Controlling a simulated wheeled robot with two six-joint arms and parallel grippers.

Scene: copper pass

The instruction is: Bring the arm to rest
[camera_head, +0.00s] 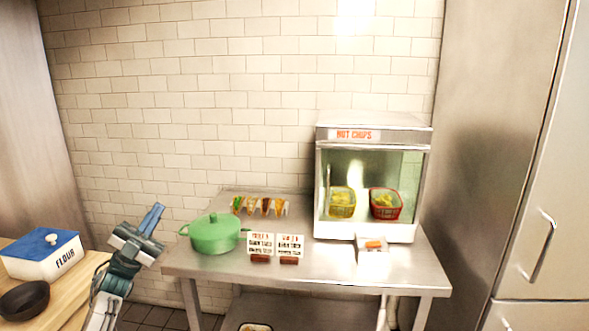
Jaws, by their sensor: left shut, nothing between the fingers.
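My left arm comes in from the lower left. Its gripper (151,220) points up and slightly right, in the gap between the wooden counter and the steel table. The fingers are shut with nothing between them. The gripper appears apart from the green pot (214,235) on its right. My right gripper is not in view.
A flour box (38,264) and dark bowl (24,300) sit on the wooden counter (84,271).

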